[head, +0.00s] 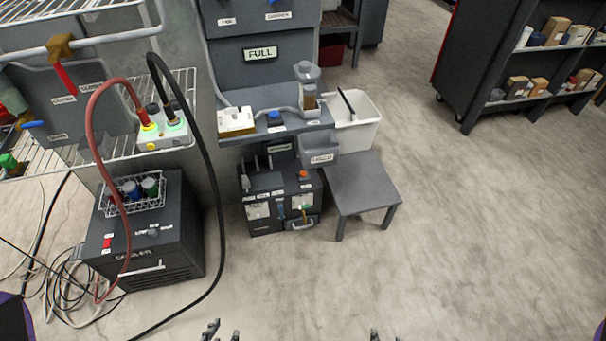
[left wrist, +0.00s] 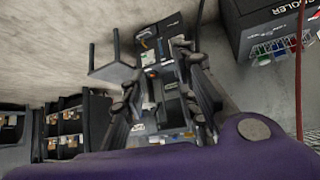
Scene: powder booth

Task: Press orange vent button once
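A small orange button (head: 304,174) sits on the top of a black unit (head: 262,184) at the middle of the head view. I cannot read a vent label on it. In the left wrist view a small orange-red spot (left wrist: 151,74) on dark equipment appears to be this button. My left gripper (head: 222,333) shows only its fingertips at the bottom edge of the head view, well short of the unit. Its fingers stand apart and empty in the left wrist view (left wrist: 168,98). My right gripper (head: 385,336) shows only tips, spaced apart, at the bottom edge.
A grey low table (head: 362,185) stands right of the unit, with a white bin (head: 355,125) behind it. A shelf labelled FULL (head: 260,53) rises behind. The floor in front is clear.

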